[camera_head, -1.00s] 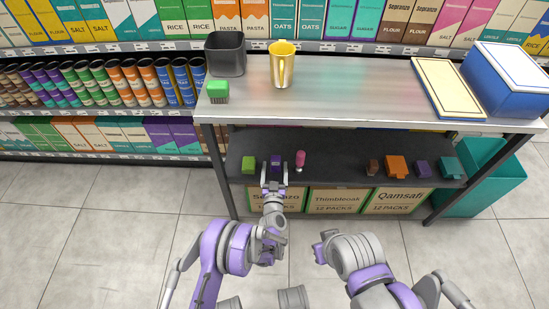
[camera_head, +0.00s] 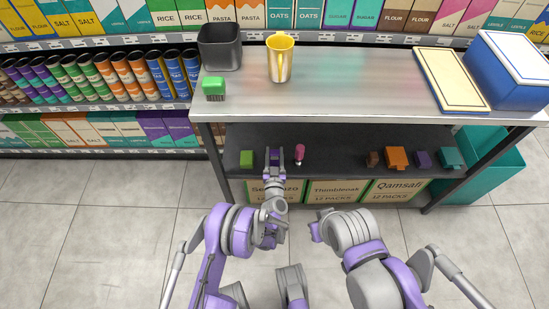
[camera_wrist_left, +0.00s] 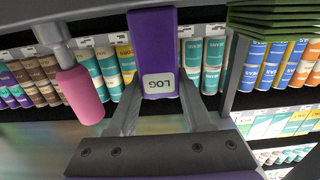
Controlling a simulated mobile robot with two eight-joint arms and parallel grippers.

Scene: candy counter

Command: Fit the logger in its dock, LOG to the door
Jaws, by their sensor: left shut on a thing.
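The logger is a purple block (camera_wrist_left: 153,50) with a white LOG label on the face toward the camera in the left wrist view. My left gripper (camera_head: 273,157) is shut on it, one finger on each side, at the lower shelf of the counter. In the head view the fingers mostly hide the logger (camera_head: 274,154). I cannot tell which thing is the dock, and I see no door. My right gripper (camera_head: 317,232) hangs low in front of the counter, its jaws unclear.
Brown, orange (camera_head: 397,158), purple and teal items stand farther right. The tabletop (camera_head: 345,85) is above.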

